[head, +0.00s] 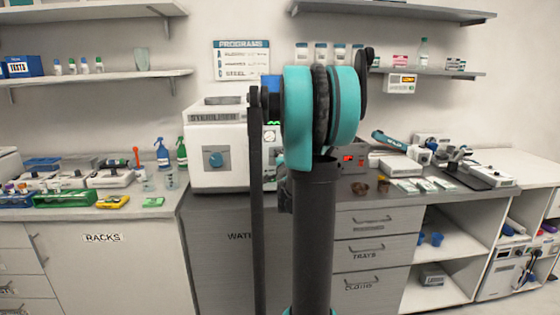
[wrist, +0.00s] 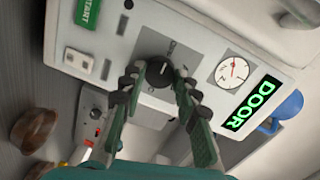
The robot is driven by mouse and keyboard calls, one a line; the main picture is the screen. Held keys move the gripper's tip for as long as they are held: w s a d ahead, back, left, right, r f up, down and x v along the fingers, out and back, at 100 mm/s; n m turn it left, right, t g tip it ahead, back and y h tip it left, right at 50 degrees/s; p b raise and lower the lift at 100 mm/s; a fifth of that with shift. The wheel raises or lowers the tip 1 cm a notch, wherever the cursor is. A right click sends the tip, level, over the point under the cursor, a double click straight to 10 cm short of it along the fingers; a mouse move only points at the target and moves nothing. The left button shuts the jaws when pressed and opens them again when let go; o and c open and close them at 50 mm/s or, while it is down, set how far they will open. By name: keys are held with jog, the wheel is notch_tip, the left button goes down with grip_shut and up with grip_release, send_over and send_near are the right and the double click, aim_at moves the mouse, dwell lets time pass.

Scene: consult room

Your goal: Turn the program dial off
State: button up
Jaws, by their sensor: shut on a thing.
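The program dial (wrist: 156,70) is a black round knob with a pale pointer mark on the steriliser's white control panel, in the wrist view. My gripper (wrist: 160,80) is shut on it, one fingertip on each side of the knob. Small lettering beside the dial is too blurred to read. The steriliser (head: 215,122) stands on the counter in the head view, where my arm hides the dial and the gripper.
The panel has a pressure gauge (wrist: 233,70), a lit green DOOR display (wrist: 251,105), a green START button (wrist: 88,14) and a rocker switch (wrist: 78,59). A blue door knob (wrist: 290,105) sticks out. Brown cups (head: 361,188) stand right of the steriliser.

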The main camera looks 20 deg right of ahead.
jog(key=o, duration=1.2)
jog(key=shift+c, duration=0.2)
jog(key=f+v, duration=0.1)
jog(key=v, duration=1.1)
jog(key=shift+r, duration=0.45)
